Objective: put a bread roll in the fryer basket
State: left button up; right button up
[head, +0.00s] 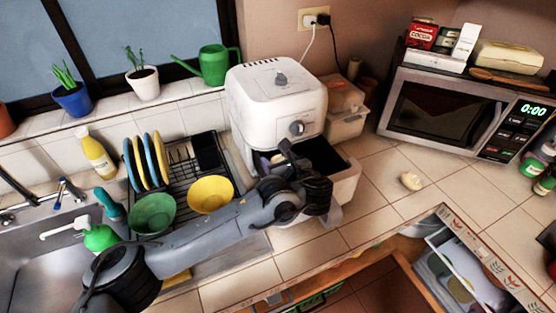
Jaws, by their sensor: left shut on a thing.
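A small pale bread roll (411,180) lies on the tiled counter, right of the white air fryer (277,100). The fryer basket (346,186) is pulled out of the fryer's front like a drawer, and its dark inside shows in part. My left gripper (331,213) is at the front of the basket, shut on what appears to be its handle. My own wrist hides the handle and the left part of the basket. A small purple and tan patch shows beside the wrist at the fryer opening; I cannot tell what it is. My right gripper is out of view.
A dish rack (181,166) with plates, a green bowl (153,213) and a yellow bowl (210,194) stands left of the fryer. A microwave (455,112) stands at the back right. An open drawer (455,275) is below the counter edge. The counter around the roll is clear.

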pick_arm(q)
jog(key=shift+w+f, duration=0.1)
jog(key=shift+f, duration=0.45)
jog(key=o, duration=0.6)
jog(key=shift+f, duration=0.1)
jog(key=o, duration=0.4)
jog(key=shift+w+d, duration=0.15)
jog(key=shift+o, duration=0.2)
jog(key=shift+a, duration=0.2)
jog(key=shift+s+r, duration=0.2)
jog(key=shift+r, duration=0.45)
jog(key=p+v, duration=0.2)
jog(key=v, duration=1)
jog(key=shift+w+r, duration=0.1)
jog(key=shift+r, duration=0.1)
